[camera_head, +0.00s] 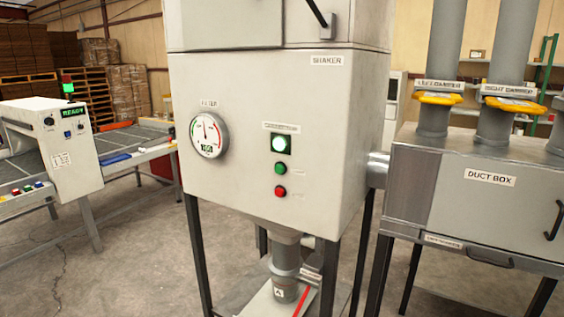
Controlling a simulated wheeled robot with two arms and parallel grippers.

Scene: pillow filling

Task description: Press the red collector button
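The red collector button (280,191) is on the front panel of the grey shaker cabinet (255,90), near the middle of the view. A green button (280,167) sits directly above it. Above both, a lit pale-green lamp (279,144) shows in a dark square under a small label too blurred to read surely. A round filter gauge (208,134) is to the left on the same panel, with a digital readout. Neither of my grippers shows in the view, and nothing covers the red button.
The grey duct box (490,180) with two yellow-collared dampers stands close on the right. Concrete floor (135,250) is open between. A pipe and red-handled base sit under the cabinet.

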